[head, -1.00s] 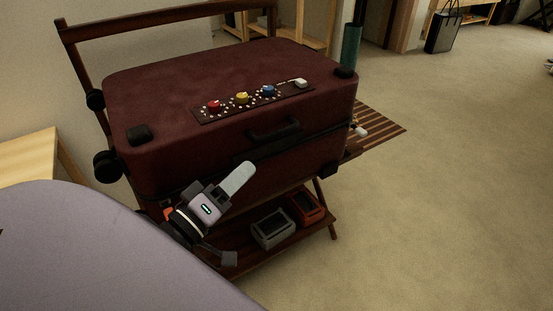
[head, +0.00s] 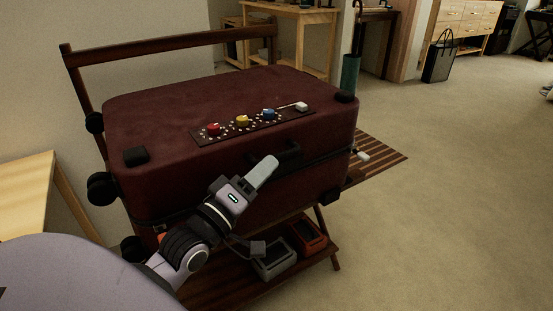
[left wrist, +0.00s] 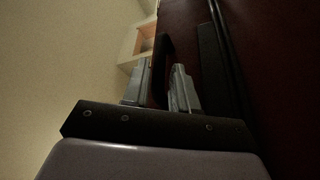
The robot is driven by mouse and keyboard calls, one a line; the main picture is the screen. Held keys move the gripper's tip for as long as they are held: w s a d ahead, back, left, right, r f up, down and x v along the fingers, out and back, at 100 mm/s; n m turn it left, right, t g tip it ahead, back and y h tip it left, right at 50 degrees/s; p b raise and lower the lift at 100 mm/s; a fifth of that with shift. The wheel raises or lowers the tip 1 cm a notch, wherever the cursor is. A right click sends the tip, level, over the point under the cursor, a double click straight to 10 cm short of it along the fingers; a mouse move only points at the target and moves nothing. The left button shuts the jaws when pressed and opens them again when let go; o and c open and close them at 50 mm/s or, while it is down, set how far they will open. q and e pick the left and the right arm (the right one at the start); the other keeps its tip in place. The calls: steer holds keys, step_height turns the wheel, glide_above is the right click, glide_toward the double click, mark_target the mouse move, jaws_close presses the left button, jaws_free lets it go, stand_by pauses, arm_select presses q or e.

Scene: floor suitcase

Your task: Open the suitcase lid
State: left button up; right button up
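The dark red suitcase (head: 200,105) lies flat on a wooden rack, with its lid shut. Its black handle (head: 274,156) is on the front face, just above the dark seam, and it also shows in the left wrist view (left wrist: 163,55). My left gripper (head: 264,172) is in front of that face, by the left end of the handle. In the left wrist view its two fingers (left wrist: 160,90) are apart, with the handle seen in line with the gap. Whether they touch it cannot be told. My right gripper is not in view.
A dark strip (head: 255,122) with red, yellow and blue knobs and a white switch lies on the lid. Grey (head: 273,262) and orange (head: 306,237) bins stand on the rack's lower shelf. A wooden table (head: 25,195) is at left.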

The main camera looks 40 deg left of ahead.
mark_target(277, 155)
arm_select(q)
steer(key=shift+x, duration=2.2)
steer(key=shift+r, duration=0.1)
jaws_close()
